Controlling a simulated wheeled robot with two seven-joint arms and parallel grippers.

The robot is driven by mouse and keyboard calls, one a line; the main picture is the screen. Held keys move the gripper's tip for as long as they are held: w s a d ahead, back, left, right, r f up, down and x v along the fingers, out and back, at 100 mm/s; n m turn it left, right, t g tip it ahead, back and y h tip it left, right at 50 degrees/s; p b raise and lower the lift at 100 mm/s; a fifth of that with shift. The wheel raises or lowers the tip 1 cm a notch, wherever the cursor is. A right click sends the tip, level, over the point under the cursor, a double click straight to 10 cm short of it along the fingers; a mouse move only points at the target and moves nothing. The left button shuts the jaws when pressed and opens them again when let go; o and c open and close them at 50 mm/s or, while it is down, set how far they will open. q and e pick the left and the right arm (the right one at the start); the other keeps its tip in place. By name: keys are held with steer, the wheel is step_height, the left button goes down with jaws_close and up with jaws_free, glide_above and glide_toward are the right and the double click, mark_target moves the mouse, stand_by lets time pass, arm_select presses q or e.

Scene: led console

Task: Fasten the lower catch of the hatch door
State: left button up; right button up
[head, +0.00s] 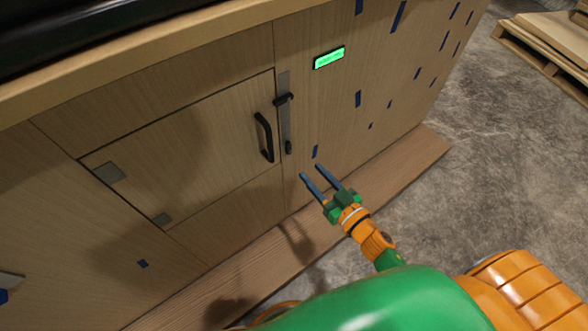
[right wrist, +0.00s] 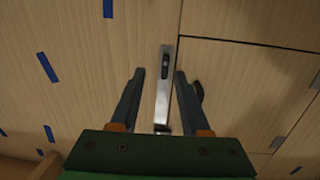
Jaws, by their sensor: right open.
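The hatch door (head: 190,140) is a wooden panel lying flush in the console front, with a black handle (head: 263,137) near its right edge. A metal strip (head: 284,120) runs beside that edge. The upper catch (head: 284,98) is black and lies across the strip towards the door. The lower catch (head: 288,147) is small and dark and lies along the strip; it also shows in the right wrist view (right wrist: 165,66). My right gripper (head: 310,171) is open and empty, below and apart from the lower catch. In the wrist view its fingers (right wrist: 159,74) flank the strip. My left gripper is not in view.
A lit green display (head: 329,57) sits on the panel right of the strip. Blue tape marks (head: 358,99) dot the front. A wooden ledge (head: 400,165) runs along the console's foot. Concrete floor (head: 450,200) is open at the right, with a pallet (head: 550,45) behind.

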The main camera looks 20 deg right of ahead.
mark_target(290, 147)
steer(key=shift+n+t+y, duration=0.3)
steer(key=shift+n+y, duration=0.1)
steer(key=shift+y, duration=0.2)
steer(key=w+a, duration=0.1)
steer(key=w, duration=0.1)
steer(key=w+a+r, duration=0.1)
steer(key=w, duration=0.1)
steer(key=w+a+r+b, duration=0.1)
steer(key=w, duration=0.2)
jaws_close()
